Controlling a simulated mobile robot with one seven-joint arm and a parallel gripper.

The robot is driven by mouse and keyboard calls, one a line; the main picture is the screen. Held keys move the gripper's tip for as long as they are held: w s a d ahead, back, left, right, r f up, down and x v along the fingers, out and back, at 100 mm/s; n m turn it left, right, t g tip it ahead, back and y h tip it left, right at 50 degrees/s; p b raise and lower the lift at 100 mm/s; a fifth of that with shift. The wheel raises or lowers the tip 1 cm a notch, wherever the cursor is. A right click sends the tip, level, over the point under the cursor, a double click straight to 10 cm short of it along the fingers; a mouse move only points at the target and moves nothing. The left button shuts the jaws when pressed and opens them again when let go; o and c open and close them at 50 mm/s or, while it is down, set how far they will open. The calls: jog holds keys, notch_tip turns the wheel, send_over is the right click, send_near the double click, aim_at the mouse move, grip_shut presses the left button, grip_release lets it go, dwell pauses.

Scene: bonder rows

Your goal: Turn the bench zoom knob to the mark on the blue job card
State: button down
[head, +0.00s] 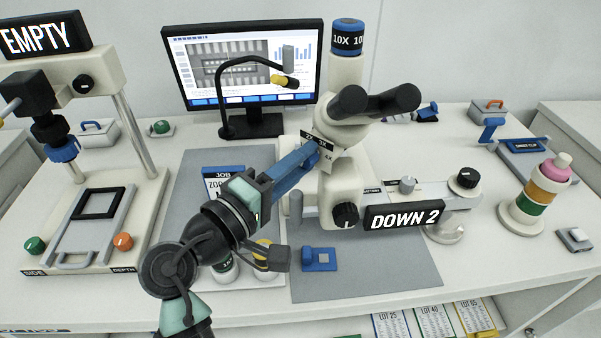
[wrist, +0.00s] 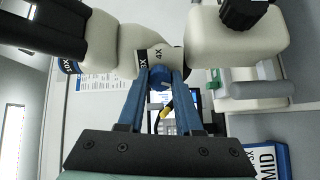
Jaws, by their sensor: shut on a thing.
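The blue zoom knob (head: 312,152) sits on the side of the cream microscope head (head: 335,128). In the wrist view the knob (wrist: 159,75) lies between my two blue fingertips, with 3X and 4X marks beside it. My gripper (head: 309,155) is shut on the knob, and it also shows in the wrist view (wrist: 160,82). The knob's pointer is too small to read. The blue-headed job card (head: 222,172) stands behind my arm, which hides most of its text; I can read only "JOB" and "ZO".
Black eyepieces (head: 375,103) project close above my gripper. A black focus knob (head: 345,215) and a "DOWN 2" sign (head: 404,216) are to the right. A bent black lamp (head: 250,65) stands behind. A blue-edged card reading "MID" (wrist: 268,162) shows in the wrist view.

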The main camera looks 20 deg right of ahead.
jog(key=shift+f+m+b, duration=0.1)
jog(key=shift+m+b, duration=0.4)
jog(key=shift+m, duration=0.1)
jog(key=c, duration=0.6)
grip_release()
jog(key=b+v, duration=0.1)
jog(key=v, duration=1.2)
